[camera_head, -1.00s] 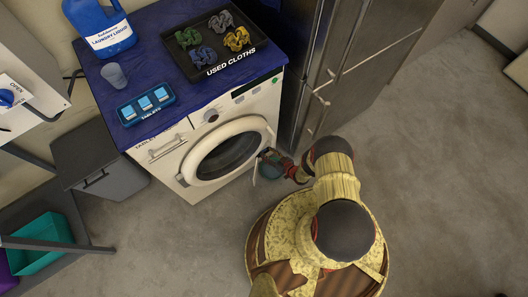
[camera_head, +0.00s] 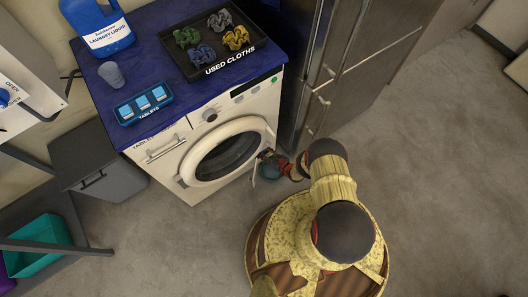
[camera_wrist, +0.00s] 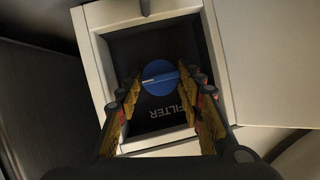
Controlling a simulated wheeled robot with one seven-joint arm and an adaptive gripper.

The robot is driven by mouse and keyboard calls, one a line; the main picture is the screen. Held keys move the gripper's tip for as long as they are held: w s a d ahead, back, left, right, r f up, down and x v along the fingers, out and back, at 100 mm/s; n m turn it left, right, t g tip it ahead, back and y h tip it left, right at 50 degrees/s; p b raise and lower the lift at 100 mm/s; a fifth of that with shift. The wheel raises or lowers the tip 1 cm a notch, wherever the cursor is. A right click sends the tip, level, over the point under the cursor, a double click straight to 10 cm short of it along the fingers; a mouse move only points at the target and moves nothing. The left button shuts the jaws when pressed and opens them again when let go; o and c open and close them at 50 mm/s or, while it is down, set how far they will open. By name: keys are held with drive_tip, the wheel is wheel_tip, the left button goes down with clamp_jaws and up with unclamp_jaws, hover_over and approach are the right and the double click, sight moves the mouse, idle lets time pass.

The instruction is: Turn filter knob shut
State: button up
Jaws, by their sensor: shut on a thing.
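The filter knob (camera_wrist: 160,79) is a round blue knob with a pale line lying nearly level. It sits in a dark square recess (camera_wrist: 159,48) lettered "FILTER", low on the front of the white washing machine (camera_head: 168,172). My gripper (camera_wrist: 160,86) reaches into the recess with a finger on either side of the knob and is shut on it. In the head view my gripper (camera_head: 271,166) is at the machine's lower right front corner, beside a pale open flap (camera_head: 254,174). The knob is hidden there.
A metal cabinet (camera_head: 335,75) stands close on the right of the machine. A blue-topped counter holds a cloth tray (camera_head: 247,58), tablets (camera_head: 146,104), a cup (camera_head: 111,75) and a detergent jug (camera_head: 98,27). A grey bin (camera_head: 97,170) is at left. Floor at right is clear.

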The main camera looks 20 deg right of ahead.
drive_tip(key=shift+c, duration=1.2)
drive_tip(key=shift+h, duration=0.3)
drive_tip(key=n, duration=0.1)
drive_tip(key=n+h, duration=0.2)
drive_tip(key=shift+s+a+n+t, duration=0.1)
drive_tip(key=shift+a+n+t, duration=0.15)
drive_tip(key=shift+n+t, duration=0.15)
drive_tip(key=n+h, duration=0.1)
drive_tip(key=n, duration=0.1)
drive_tip(key=n+t+h, duration=0.1)
drive_tip(key=n+h, duration=0.1)
drive_tip(key=shift+s+a+f, duration=0.1)
drive_tip(key=shift+a, duration=0.05)
drive_tip(key=o, duration=0.8)
drive_tip(key=shift+o, duration=0.2)
